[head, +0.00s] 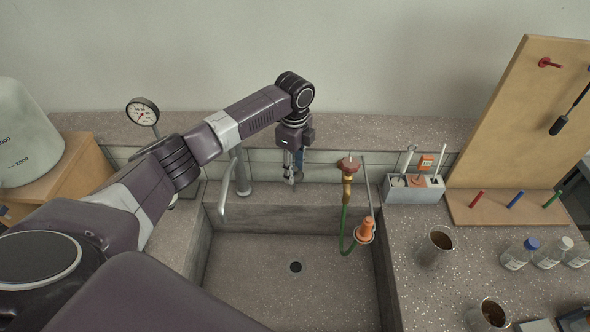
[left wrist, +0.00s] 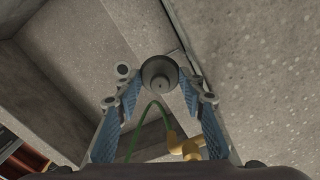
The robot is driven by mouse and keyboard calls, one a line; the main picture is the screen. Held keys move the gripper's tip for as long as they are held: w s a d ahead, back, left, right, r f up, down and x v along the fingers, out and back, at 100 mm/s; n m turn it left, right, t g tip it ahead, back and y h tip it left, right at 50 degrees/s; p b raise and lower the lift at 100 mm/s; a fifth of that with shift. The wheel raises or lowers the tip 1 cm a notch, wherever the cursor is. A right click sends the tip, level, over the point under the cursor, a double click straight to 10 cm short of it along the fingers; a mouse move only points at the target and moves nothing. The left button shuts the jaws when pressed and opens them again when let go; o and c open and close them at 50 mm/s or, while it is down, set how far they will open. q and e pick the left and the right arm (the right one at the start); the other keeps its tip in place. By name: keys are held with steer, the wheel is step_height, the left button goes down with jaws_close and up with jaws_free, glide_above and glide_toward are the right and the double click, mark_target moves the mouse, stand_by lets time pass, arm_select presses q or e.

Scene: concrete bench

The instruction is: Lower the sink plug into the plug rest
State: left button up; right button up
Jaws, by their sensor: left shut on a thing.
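My left gripper (head: 293,178) hangs over the back part of the sink, pointing down, left of the brass tap. In the left wrist view its blue-padded fingers (left wrist: 159,84) are shut on a dark grey round thing, which I take as the sink plug (left wrist: 158,73). The plug sits at the fingertips, and the arm and fingers mostly hide it in the head view. I cannot pick out the plug rest for certain. My right gripper does not show.
The sink floor (head: 250,290) is bare around the dark drain (head: 295,267). A grey spout (head: 242,180), a brass tap (head: 347,185) with green hose, and an orange nozzle (head: 366,226) in a holder stand nearby. A metal cup (head: 436,247) and bottles (head: 519,254) are right.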

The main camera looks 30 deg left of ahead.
arm_select(q)
step_height(320, 180, down, 2)
steer(key=shift+f+b, duration=0.15)
steer(key=shift+b, duration=0.85)
steer(key=shift+f+b, duration=1.05)
steer(key=shift+f, duration=1.65)
steer(key=o, duration=1.1)
steer(key=shift+s+f, duration=0.1)
steer(key=shift+o, duration=0.2)
